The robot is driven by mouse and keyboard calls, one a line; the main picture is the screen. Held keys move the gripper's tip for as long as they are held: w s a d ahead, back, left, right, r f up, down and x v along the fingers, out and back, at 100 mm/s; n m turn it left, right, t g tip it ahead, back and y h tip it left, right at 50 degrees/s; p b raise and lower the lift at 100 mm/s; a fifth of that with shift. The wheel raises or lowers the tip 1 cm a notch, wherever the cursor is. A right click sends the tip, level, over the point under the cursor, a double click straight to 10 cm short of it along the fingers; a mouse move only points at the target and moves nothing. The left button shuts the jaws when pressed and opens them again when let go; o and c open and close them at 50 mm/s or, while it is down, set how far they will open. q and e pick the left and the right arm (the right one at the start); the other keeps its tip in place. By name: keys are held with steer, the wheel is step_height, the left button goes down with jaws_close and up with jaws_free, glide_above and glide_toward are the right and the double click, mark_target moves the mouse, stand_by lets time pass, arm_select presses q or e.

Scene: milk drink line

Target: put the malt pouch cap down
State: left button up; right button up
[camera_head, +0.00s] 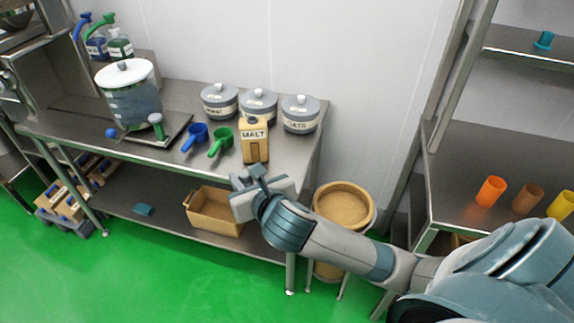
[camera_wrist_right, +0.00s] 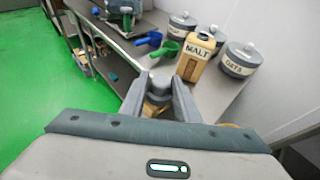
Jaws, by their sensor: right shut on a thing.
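My right gripper (camera_head: 250,178) is in front of the table edge, a little below and in front of the pouch. In the right wrist view my right gripper (camera_wrist_right: 158,95) is shut on a small grey round piece, the malt pouch cap (camera_wrist_right: 157,83), held between the fingers. My left gripper is not in view.
Blue (camera_head: 195,136) and green (camera_head: 221,141) scoops lie left of the pouch. Several grey lidded canisters (camera_head: 300,114) stand behind it. A large white-lidded pot (camera_head: 134,103) is farther left. A cardboard box (camera_head: 212,212) sits on the lower shelf. A round tan bin (camera_head: 343,207) stands right of the table.

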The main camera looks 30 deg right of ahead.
steer(key=w+d+r+m+g+h, duration=0.1)
steer(key=w+d+m+g+h, duration=0.25)
steer(key=d+m+h, duration=0.65)
steer(key=s+d+f+g, duration=0.2)
steer(key=d+f, duration=0.2)
steer(key=d, duration=0.3)
steer(key=shift+f+y+b, duration=0.15)
steer(key=shift+y+b, duration=0.15)
steer(key=shift+b, duration=0.1)
steer(key=shift+w+d, duration=0.1)
glide_above(287, 164)
step_height(287, 164, down, 7)
steer(key=shift+p, duration=0.4)
steer(key=shift+f+p, duration=0.3)
steer(key=shift+f, duration=1.7)
